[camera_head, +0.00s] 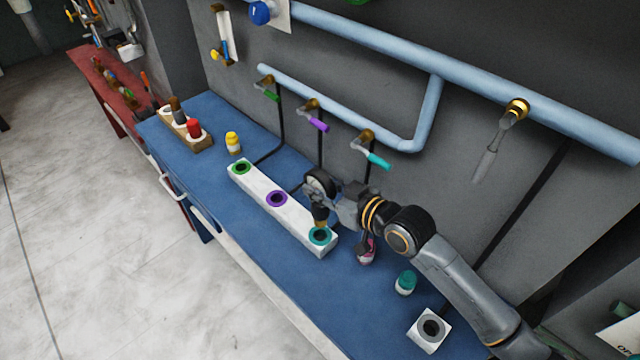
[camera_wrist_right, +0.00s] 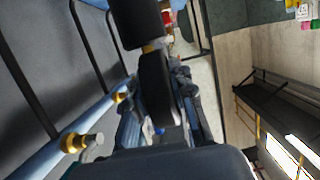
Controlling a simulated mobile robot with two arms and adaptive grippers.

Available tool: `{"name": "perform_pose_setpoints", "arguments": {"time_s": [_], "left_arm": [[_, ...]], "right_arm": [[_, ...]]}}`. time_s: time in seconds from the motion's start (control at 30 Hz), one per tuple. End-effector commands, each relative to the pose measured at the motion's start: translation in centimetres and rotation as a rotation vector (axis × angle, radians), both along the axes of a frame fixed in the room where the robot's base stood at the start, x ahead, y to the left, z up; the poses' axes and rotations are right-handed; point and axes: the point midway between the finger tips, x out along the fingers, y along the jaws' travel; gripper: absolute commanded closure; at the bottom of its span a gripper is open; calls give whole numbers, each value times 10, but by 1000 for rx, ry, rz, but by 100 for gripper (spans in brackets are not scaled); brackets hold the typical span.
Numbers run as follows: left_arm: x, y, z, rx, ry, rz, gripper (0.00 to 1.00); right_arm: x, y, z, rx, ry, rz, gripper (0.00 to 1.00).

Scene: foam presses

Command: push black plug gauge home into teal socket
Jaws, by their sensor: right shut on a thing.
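A long white block (camera_head: 258,187) lies on the blue bench with three ringed sockets: green, purple and teal. The teal socket (camera_head: 320,237) is at its near right end. My right gripper (camera_head: 318,200) is shut on the black plug gauge (camera_head: 320,213) and holds it upright over the teal socket. A brownish band shows at the gauge's lower part. I cannot tell whether its tip is inside the socket or just above it. In the right wrist view, dark gripper parts (camera_wrist_right: 155,88) fill the middle and the socket is hidden. My left gripper is not in view.
A yellow-capped jar (camera_head: 233,143) and wooden rack (camera_head: 187,130) stand at the far left.

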Motion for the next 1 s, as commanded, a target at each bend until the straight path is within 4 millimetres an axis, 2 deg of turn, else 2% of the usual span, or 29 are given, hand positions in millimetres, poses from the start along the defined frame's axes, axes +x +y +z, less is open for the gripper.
{"name": "perform_pose_setpoints", "arguments": {"time_s": [0.2, 0.4, 1.0], "left_arm": [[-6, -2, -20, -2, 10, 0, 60], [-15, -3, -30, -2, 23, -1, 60], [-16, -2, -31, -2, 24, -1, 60]], "right_arm": [[0, 0, -25, 1, -3, 0, 100], [0, 0, -39, 1, -3, -1, 100], [0, 0, -42, 2, -4, -1, 100]]}}
